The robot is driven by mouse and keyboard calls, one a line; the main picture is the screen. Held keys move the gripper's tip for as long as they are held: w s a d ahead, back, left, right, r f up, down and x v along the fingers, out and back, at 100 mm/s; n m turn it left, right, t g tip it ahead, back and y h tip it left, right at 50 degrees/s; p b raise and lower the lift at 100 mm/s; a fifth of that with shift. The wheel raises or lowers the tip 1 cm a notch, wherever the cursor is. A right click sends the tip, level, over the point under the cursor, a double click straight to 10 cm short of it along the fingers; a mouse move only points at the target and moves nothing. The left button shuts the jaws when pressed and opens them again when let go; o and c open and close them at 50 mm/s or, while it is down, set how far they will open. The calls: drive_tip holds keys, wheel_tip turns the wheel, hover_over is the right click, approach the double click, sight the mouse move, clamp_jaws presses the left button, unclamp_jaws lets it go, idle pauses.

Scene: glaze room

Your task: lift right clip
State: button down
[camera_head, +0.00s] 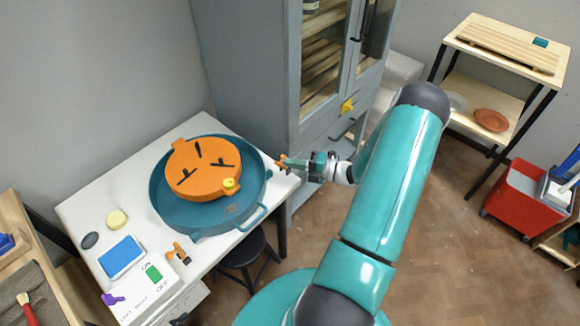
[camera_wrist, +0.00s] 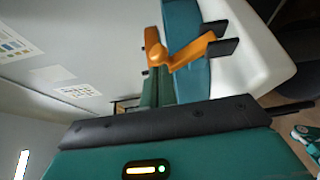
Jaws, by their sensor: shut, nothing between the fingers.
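The right clip (camera_head: 282,162) is orange and sits at the right side of the teal basin (camera_head: 160,205), near the table's right corner. My gripper (camera_head: 304,165) is shut just to the right of it, with nothing held. In the wrist view the orange clip (camera_wrist: 185,52) is large and close, beside the teal basin wall and the white table edge. Whether my fingers touch the clip I cannot tell. A second orange clip (camera_head: 178,254) is at the front left of the basin.
An orange disc (camera_head: 197,165) with a yellow knob (camera_head: 230,184) lies in the basin. The white table (camera_head: 85,205) also holds a yellow sponge (camera_head: 117,219) and a blue-screened panel (camera_head: 121,257). A grey cabinet (camera_head: 245,60) stands close behind. A black stool (camera_head: 240,255) is below.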

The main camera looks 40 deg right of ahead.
drive_tip(key=d+m, duration=0.1)
drive_tip(key=m, duration=0.1)
drive_tip(key=d+m+t, duration=0.1)
drive_tip(key=d+m, duration=0.1)
drive_tip(key=shift+w+f+t+y, duration=0.15)
drive_tip(key=shift+w+t+y, duration=0.05)
drive_tip(key=shift+t+y, duration=0.1)
idle(0.7)
drive_tip(key=shift+s+a+r, duration=0.2)
drive_tip(key=shift+s+a, duration=0.25)
drive_tip(key=shift+s, duration=0.05)
drive_tip(key=s+a+v, duration=0.1)
drive_tip(key=a+v, duration=0.1)
drive_tip(key=v, duration=0.8)
drive_tip(key=shift+s+d, duration=0.25)
drive_tip(key=shift+s, duration=0.2)
drive_tip(key=shift+r, duration=0.1)
